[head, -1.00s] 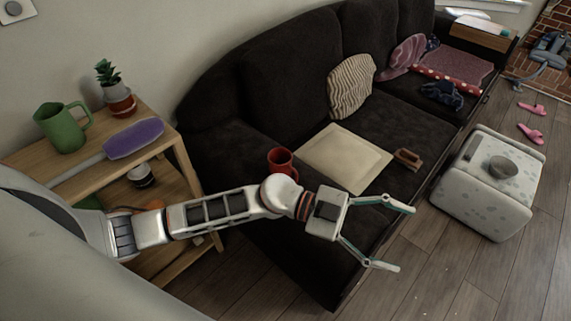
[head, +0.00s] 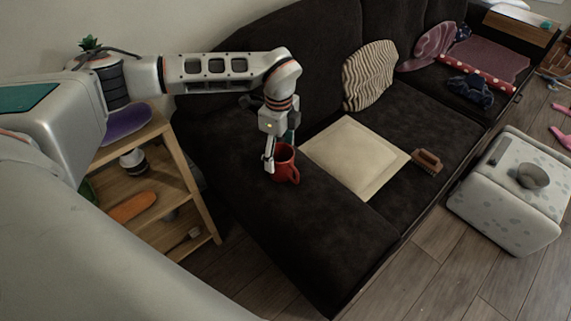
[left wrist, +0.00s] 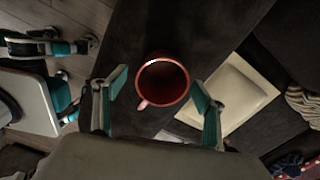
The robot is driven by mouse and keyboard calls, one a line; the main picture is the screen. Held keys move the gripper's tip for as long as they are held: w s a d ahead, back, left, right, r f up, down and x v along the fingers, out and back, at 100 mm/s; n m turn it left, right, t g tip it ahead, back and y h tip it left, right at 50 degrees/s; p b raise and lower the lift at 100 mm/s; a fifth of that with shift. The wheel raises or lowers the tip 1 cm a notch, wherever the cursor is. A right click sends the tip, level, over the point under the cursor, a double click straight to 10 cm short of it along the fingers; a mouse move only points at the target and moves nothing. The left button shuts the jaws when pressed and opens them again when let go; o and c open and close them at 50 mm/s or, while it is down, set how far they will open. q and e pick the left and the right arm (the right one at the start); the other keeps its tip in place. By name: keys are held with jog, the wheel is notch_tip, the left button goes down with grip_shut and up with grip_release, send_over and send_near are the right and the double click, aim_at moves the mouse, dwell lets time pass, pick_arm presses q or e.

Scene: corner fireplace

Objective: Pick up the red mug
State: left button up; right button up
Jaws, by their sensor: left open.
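The red mug (head: 287,166) stands upright on the dark couch seat, left of a cream square cushion (head: 355,157). My left gripper (head: 279,160) points down over the mug, its fingers open around it. One finger is on the near left side in the head view; the other is partly hidden behind the mug. In the left wrist view the mug (left wrist: 165,78) shows from above with its handle toward the lower left. It sits between the open fingers of the left gripper (left wrist: 160,86), with a gap on each side. The right gripper cannot be made out.
A brown brush-like item (head: 427,162) lies on the couch (head: 300,240) beyond the cushion. A striped pillow (head: 370,76) leans on the backrest. A wooden shelf (head: 186,170) stands left of the couch, and a spotted pouf (head: 490,205) stands on the right.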

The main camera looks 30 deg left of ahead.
aim_at(282, 167)
pick_arm(q)
jog(key=shift+s+d+f, duration=0.1)
jog(key=shift+s+f, duration=0.15)
jog(key=shift+f, duration=0.55)
jog(key=f, duration=0.1)
jog(key=f+b, duration=0.1)
jog(key=f, duration=0.1)
jog(key=f+b, duration=0.1)
jog(key=f, duration=0.1)
jog(key=shift+w+d+f, duration=0.15)
jog(key=shift+w+f, duration=0.1)
jog(key=shift+w, duration=0.15)
jog(key=shift+r, duration=0.2)
jog(key=c, duration=1.5)
